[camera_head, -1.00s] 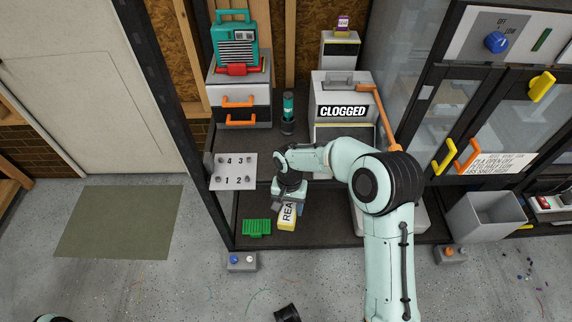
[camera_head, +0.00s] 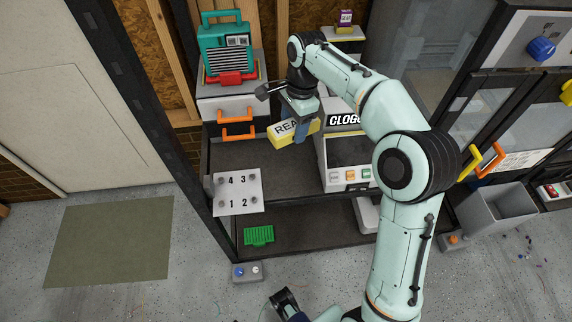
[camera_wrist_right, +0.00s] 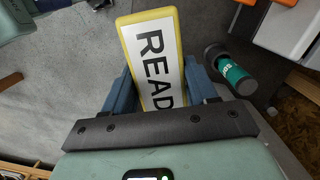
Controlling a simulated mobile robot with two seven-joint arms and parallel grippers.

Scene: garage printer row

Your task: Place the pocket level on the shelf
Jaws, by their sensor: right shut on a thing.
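My right gripper (camera_head: 296,124) is shut on a yellow block (camera_head: 276,141) with a white label reading "READ", its end partly covered by the fingers. It holds the block tilted above the upper dark shelf (camera_head: 290,175), between the orange-handled box and the printer marked "CLOGGED". In the right wrist view the yellow block (camera_wrist_right: 149,30) sits between the blue fingers (camera_wrist_right: 160,75). I cannot tell whether this block is the pocket level; nothing is labelled so. My left gripper does not show clearly.
A teal cylinder (camera_wrist_right: 235,78) lies close right of the block in the wrist view. The orange-handled box (camera_head: 233,108), numbered plate (camera_head: 238,188) and printer (camera_head: 349,150) flank the shelf. A green ribbed tray (camera_head: 259,235) is on the lower shelf. Bare shelf shows right of the plate.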

